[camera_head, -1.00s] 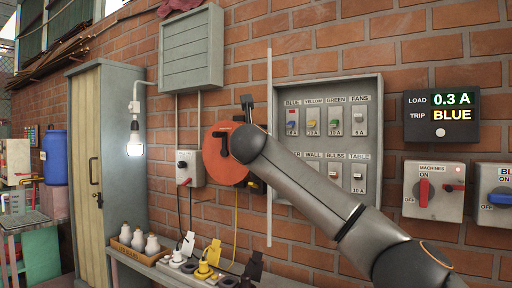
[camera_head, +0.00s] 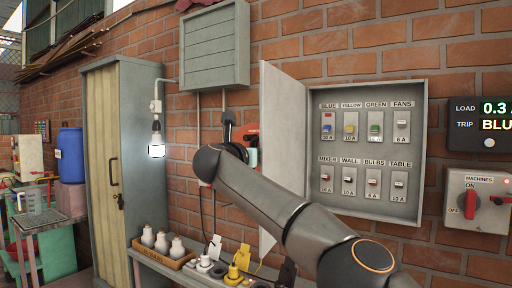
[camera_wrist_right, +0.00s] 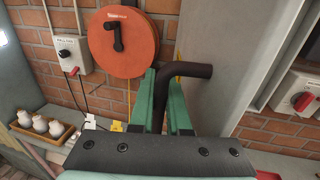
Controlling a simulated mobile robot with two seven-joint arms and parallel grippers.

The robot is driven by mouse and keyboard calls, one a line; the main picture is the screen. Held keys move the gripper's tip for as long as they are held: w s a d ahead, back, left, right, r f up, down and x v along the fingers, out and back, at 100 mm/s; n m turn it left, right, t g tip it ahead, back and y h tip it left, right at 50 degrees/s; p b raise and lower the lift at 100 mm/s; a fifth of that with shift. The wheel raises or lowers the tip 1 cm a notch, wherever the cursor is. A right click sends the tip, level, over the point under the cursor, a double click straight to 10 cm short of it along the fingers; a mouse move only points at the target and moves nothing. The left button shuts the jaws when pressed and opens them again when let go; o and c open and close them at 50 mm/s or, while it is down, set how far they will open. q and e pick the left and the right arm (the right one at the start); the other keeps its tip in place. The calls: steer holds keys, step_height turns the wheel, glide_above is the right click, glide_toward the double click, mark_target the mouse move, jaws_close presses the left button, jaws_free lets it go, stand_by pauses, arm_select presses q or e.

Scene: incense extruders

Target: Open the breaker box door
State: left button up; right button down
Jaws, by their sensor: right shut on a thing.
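The breaker box (camera_head: 428,150) is on the brick wall. Its grey door (camera_head: 283,115) stands swung wide open to the left, its flat inner face showing. Two rows of labelled breakers are exposed. In the right wrist view the door (camera_wrist_right: 217,85) is the grey panel right of my fingers. My right gripper (camera_wrist_right: 163,98) has its green fingers closed around the black bent door handle (camera_wrist_right: 188,70). In the head view my right gripper (camera_head: 243,150) is behind the door's left edge, partly hidden by my arm. My left gripper is not in view.
An orange-red disc (camera_wrist_right: 118,38) with a black crank is on the wall close to my gripper. A bench (camera_head: 160,270) with white bottles (camera_head: 162,242) and plugs runs below. A tall cabinet (camera_head: 118,160) stands left.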

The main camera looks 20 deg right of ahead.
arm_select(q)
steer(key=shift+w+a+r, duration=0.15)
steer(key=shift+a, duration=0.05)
arm_select(e)
steer(key=shift+w, duration=0.15)
steer(key=c, duration=1.2)
jaws_free()
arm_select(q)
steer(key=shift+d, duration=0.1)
arm_select(e)
steer(key=shift+o, duration=0.2)
arm_select(q)
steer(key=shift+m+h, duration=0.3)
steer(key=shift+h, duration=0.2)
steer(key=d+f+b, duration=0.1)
steer(key=b, duration=0.1)
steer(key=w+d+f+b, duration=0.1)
steer(key=b, duration=0.1)
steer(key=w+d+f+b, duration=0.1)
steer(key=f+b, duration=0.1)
steer(key=b, duration=0.1)
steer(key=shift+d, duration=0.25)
arm_select(e)
steer(key=v, duration=1.2)
steer(key=shift+a, duration=0.25)
